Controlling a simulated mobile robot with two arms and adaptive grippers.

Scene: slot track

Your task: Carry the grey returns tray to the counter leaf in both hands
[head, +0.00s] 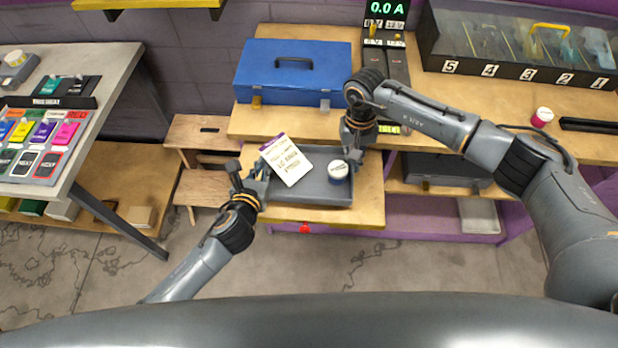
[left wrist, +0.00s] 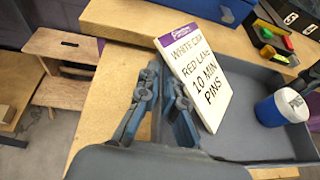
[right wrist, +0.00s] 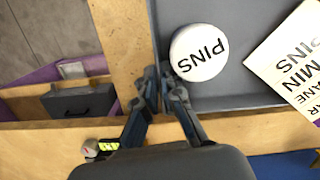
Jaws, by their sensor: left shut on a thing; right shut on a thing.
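The grey tray (head: 310,193) is level over the wooden counter leaf (head: 371,205); whether it touches the leaf I cannot tell. In it are a white card (head: 287,160) with printed text and a round white-lidded tub (head: 338,170) marked PINS. My left gripper (head: 249,183) is shut on the tray's left wall, seen closely in the left wrist view (left wrist: 164,95). My right gripper (head: 356,148) is shut on the tray's wall at the right, near its back corner; in the right wrist view its fingers (right wrist: 163,88) pinch the wall beside the tub.
A blue toolbox (head: 292,72) stands on the bench behind the tray. A power supply reading 0.0 A (head: 386,12) is behind my right gripper. A wooden step stool (head: 203,140) stands left of the leaf. A display table (head: 60,140) is further left. Floor in front is clear.

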